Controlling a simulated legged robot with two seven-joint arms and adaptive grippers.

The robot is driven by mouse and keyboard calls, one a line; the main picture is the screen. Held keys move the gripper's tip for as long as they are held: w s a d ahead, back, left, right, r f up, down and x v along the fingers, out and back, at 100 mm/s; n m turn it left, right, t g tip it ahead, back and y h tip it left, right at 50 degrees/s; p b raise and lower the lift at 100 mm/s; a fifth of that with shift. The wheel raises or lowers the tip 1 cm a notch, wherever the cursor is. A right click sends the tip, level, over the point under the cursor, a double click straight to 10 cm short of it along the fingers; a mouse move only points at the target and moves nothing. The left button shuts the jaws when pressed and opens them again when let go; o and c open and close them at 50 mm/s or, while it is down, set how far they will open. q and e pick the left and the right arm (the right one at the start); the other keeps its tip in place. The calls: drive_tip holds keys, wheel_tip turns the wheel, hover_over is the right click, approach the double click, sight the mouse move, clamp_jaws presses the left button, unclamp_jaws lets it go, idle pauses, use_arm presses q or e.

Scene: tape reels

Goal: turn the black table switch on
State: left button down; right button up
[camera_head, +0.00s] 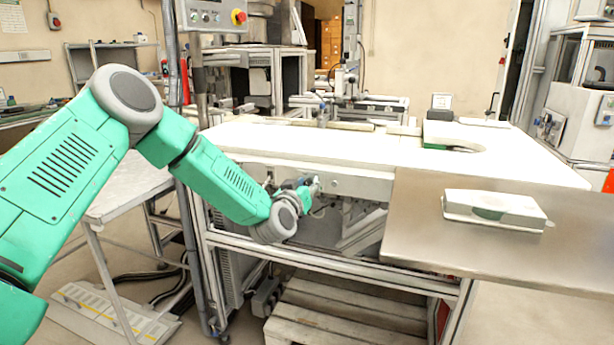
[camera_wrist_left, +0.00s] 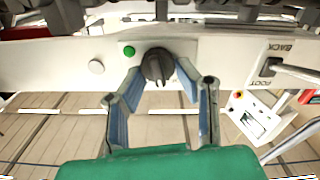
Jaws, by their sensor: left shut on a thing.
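The black table switch (camera_wrist_left: 157,65) is a round dark knob on the white front panel of the table, seen in the left wrist view. My left gripper (camera_wrist_left: 159,80) has its two blue-padded fingers on either side of the knob and is shut on it. In the head view my left gripper (camera_head: 312,189) reaches the panel under the white tabletop (camera_head: 350,143), and the switch is hidden there. A green button (camera_wrist_left: 129,51) and a white round button (camera_wrist_left: 96,67) sit beside the knob. My right gripper is not in view.
A steel side table (camera_head: 430,225) with a white and green box (camera_head: 495,208) stands at the right. A wooden pallet (camera_head: 340,320) lies under the table frame. In the wrist view, a lever (camera_wrist_left: 290,70) beside BACK and FOOT labels is right of the gripper.

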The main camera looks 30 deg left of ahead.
use_arm(q)
drive_tip(key=shift+s+d+f+m+p, duration=0.15)
drive_tip(key=shift+m+p, duration=0.6)
drive_tip(key=shift+m, duration=0.8)
drive_tip(key=shift+w+d+f+m+p, duration=0.1)
drive_tip(key=shift+f+m+p, duration=0.1)
drive_tip(key=shift+m+p, duration=0.95)
drive_tip(key=shift+s+d+f+m+p, duration=0.15)
drive_tip(key=shift+m+p, duration=0.25)
drive_tip(key=shift+m, duration=1.5)
drive_tip(key=shift+w, duration=0.1)
drive_tip(key=c, duration=1.2)
unclamp_jaws()
drive_tip(key=shift+a+r, duration=0.1)
drive_tip(key=shift+r, duration=0.1)
drive_tip(key=v, duration=1.1)
drive_tip(key=shift+s, duration=0.4)
